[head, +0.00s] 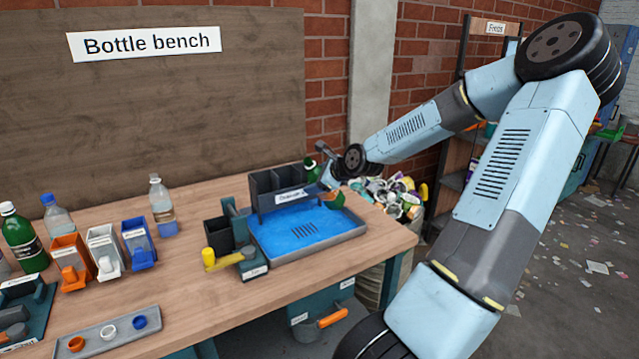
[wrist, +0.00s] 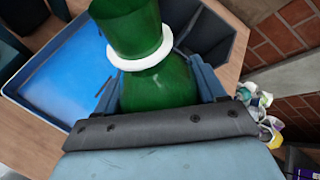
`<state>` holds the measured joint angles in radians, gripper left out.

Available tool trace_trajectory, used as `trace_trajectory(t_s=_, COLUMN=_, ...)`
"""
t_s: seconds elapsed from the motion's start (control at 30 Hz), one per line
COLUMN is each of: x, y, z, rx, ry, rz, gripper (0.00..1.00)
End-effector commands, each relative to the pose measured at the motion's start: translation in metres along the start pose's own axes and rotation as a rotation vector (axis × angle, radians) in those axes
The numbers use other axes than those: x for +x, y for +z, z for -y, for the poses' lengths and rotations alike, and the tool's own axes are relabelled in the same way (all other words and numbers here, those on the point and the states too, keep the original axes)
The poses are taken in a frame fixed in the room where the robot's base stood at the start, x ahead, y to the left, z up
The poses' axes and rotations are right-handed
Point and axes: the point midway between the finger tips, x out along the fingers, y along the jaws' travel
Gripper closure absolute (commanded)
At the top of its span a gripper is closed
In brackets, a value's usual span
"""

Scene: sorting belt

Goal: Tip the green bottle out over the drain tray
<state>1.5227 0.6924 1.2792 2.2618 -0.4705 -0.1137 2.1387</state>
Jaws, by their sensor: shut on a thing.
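My gripper (head: 328,178) is shut on the green bottle (head: 312,171), above the right back part of the drain tray (head: 285,240). In the wrist view the green bottle (wrist: 155,88) sits between my fingers, with a white ring around its neck and no cap visible. The blue floor of the drain tray (wrist: 62,75) lies to the left there. My gripper hides part of the bottle in the head view, so its exact tilt is hard to tell. No flowing liquid shows.
A dark divided rack (head: 262,190) stands at the tray's back edge, close to the bottle. A black cup (head: 218,235) and a yellow-handled device (head: 222,260) are left of the tray. Another green bottle (head: 22,240), clear bottles and small bins stand further left.

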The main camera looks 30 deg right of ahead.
Motion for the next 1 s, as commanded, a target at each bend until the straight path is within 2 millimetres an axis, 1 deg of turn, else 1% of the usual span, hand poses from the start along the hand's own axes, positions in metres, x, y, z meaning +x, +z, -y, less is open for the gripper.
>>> trace_trajectory(t_s=0.07, x=-0.002, y=0.004, z=0.000, rx=0.039, ry=0.013, rz=0.024, gripper=0.80)
trace_trajectory(t_s=0.7, x=0.002, y=0.028, z=-0.025, rx=0.358, ry=0.147, rz=0.202, gripper=0.80)
trace_trajectory(t_s=1.0, x=0.003, y=0.035, z=-0.031, rx=0.449, ry=0.184, rz=0.251, gripper=0.80)
